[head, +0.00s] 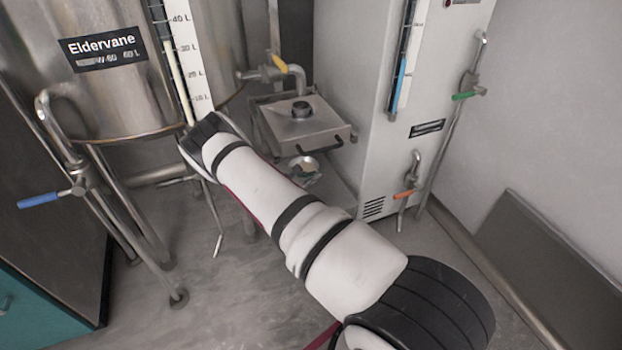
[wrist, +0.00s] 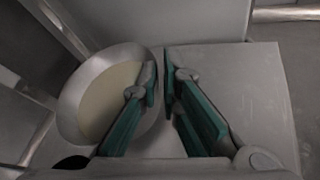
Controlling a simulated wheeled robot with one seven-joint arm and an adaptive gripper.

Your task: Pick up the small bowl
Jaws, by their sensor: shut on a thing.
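The small bowl (wrist: 72,106) is round and metallic with a pale beige inside or content. In the wrist view it is at the left, tilted toward the camera. My gripper (wrist: 160,82) is shut on the bowl's right rim, with one finger inside and the other outside. In the head view the bowl (head: 303,166) shows small beside my white arm, below the grinder's handle. My gripper is mostly hidden behind the arm in the head view.
A steel tank (head: 90,100) is at the left and a white cabinet (head: 385,130) at the right. A flat grey surface (wrist: 245,90) lies beside the bowl.

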